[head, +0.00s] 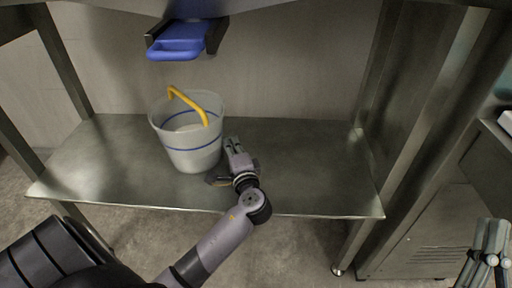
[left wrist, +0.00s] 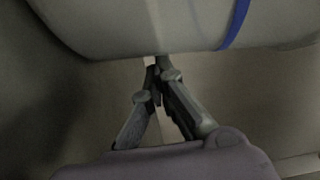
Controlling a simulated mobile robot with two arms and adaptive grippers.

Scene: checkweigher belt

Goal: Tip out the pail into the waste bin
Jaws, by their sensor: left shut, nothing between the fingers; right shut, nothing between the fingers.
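The pail (head: 192,150) is whitish and translucent, with blue bands and a yellow handle (head: 188,103) raised over its top. It stands upright on a metal shelf (head: 110,165). My left gripper (head: 233,146) is shut and empty, low beside the pail's right side. In the left wrist view the pail's wall (left wrist: 130,22) fills the top, just beyond my left gripper's closed fingertips (left wrist: 158,68); I cannot tell if they touch it. My right gripper (head: 493,232) is shut and empty at the lower right. I see no waste bin.
A blue-handled object (head: 178,47) hangs under the upper surface, above and behind the pail. Metal legs (head: 373,85) frame the shelf. A metal cabinet (head: 435,235) stands at the right. The shelf is clear right of my left gripper.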

